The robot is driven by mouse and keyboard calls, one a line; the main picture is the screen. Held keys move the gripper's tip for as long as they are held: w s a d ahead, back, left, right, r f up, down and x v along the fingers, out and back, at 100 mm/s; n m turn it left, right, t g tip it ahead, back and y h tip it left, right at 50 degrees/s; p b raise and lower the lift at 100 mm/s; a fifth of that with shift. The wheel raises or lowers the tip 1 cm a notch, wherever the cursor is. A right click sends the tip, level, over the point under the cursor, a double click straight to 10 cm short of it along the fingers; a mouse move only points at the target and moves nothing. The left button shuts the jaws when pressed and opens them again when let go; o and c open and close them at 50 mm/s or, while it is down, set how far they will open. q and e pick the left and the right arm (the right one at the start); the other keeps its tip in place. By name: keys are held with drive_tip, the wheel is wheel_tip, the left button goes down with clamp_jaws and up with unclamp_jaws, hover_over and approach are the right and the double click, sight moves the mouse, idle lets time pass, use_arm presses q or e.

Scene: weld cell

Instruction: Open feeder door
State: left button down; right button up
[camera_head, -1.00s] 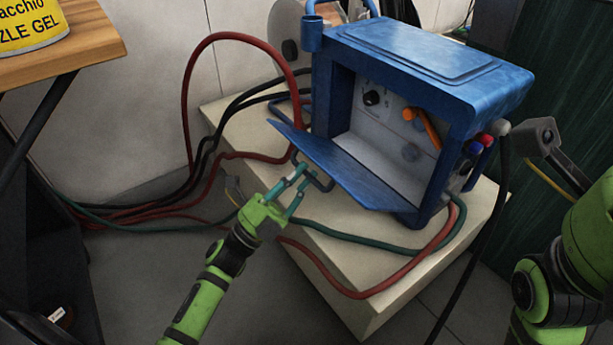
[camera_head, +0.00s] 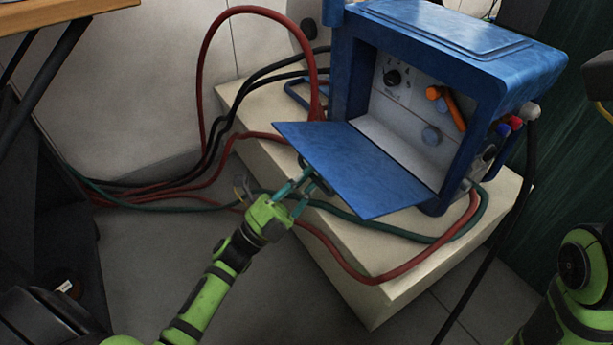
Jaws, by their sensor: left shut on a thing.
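The blue feeder (camera_head: 490,65) stands on a pale block with its front open. Its blue feeder door (camera_head: 355,170) is folded down and out from the lower edge of the opening, and looks roughly level. My left gripper (camera_head: 306,187) is at the door's outer edge, shut on the dark door handle (camera_head: 322,184). The fingers partly hide the handle.
The pale block (camera_head: 365,300) carries the feeder. Red hose (camera_head: 201,90), black cables and a green hose (camera_head: 395,237) loop around it, some passing below the door. A wooden table (camera_head: 50,14) is at the upper left. Bare floor lies in front.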

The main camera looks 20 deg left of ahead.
use_arm(q)
drive_tip(key=shift+w+d+f, duration=0.15)
drive_tip(key=shift+f, duration=0.05)
drive_tip(key=c, duration=1.2)
unclamp_jaws()
drive_tip(key=shift+w+d+f, duration=0.1)
drive_tip(key=shift+w, duration=0.05)
drive_tip(key=s+a, duration=0.2)
drive_tip(key=s, duration=0.1)
drive_tip(key=s+a, duration=0.3)
drive_tip(key=s, duration=0.1)
drive_tip(key=s+a, duration=0.2)
drive_tip(key=s, duration=0.2)
drive_tip(key=shift+a+f, duration=0.15)
drive_tip(key=shift+f, duration=0.1)
